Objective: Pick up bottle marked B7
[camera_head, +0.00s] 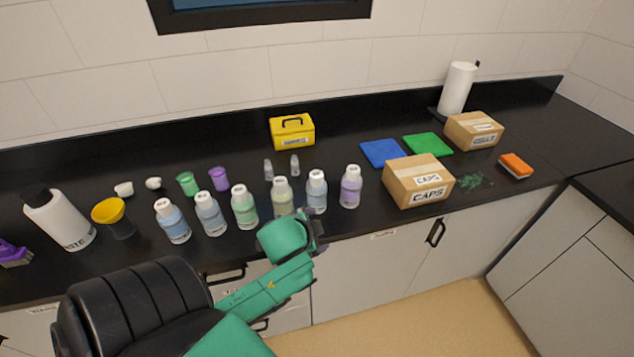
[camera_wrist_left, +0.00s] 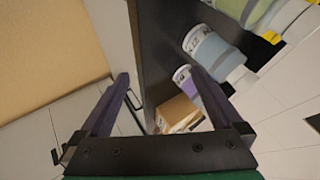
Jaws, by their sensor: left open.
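Several capped bottles stand in a row along the counter: light blue (camera_head: 172,222), blue (camera_head: 210,214), green (camera_head: 244,207), pale green (camera_head: 282,198), blue (camera_head: 316,192) and purple (camera_head: 350,187). Their labels are too small to read, so I cannot tell which is B7. My left gripper (camera_head: 313,226) is at the counter's front edge, in front of the pale green and right-hand blue bottles. A blue bottle (camera_wrist_left: 213,52) and the purple bottle (camera_wrist_left: 181,76) show beside the right finger there.
A CAPS carton (camera_head: 402,188) stands right of the bottles, near green powder (camera_head: 474,181). A yellow box (camera_head: 292,131), small cups (camera_head: 188,184) and vials (camera_head: 295,165) are behind. A waste bottle (camera_head: 60,219) and yellow funnel (camera_head: 109,211) stand left. Cabinet fronts drop below the counter edge.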

